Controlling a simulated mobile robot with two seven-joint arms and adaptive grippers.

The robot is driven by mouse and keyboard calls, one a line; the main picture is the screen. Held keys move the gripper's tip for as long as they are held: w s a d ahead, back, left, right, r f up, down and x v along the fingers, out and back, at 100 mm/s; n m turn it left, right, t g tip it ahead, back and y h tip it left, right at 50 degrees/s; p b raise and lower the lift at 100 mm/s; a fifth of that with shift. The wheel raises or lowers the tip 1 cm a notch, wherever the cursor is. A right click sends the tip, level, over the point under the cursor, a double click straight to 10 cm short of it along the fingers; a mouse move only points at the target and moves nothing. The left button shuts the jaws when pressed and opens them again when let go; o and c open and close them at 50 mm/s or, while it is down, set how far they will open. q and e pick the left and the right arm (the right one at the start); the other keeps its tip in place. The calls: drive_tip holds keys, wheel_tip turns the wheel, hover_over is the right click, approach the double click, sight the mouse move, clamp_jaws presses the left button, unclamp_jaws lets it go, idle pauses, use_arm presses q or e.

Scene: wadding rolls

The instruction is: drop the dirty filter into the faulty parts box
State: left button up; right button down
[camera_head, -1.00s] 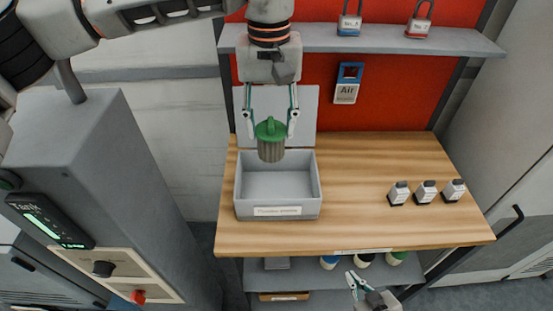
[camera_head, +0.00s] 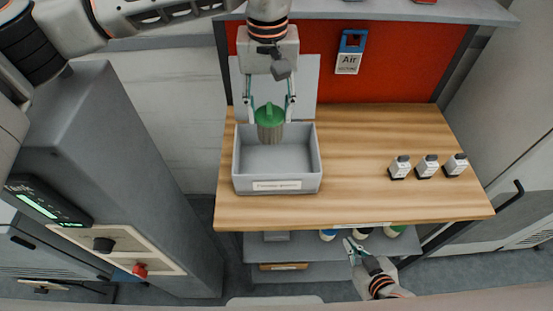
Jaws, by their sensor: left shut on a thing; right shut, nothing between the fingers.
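The dirty filter (camera_head: 270,132) is a grey pleated cylinder with a green cap. My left gripper (camera_head: 269,110) is shut on it by the green cap and holds it upright, pointing down. The filter hangs over the back part of a grey open box (camera_head: 277,187) with a white label on its front; the label is too small to read surely. The box floor looks empty. Whether the filter's lower end is below the rim is hard to tell. My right gripper (camera_head: 350,246) is shut and empty, low in front of the bench's lower shelf.
The box stands at the left of the wooden bench (camera_head: 350,180), its grey lid raised behind it. Several small white bottles (camera_head: 426,167) stand at the right. A blue Air tag (camera_head: 350,52) hangs on the red back panel. A grey tank cabinet (camera_head: 110,150) stands left.

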use_arm(q)
drive_tip(key=o, duration=1.2)
drive_tip(key=shift+o, duration=0.2)
wheel_tip(320, 180, up, 12)
drive_tip(key=shift+f, duration=0.1)
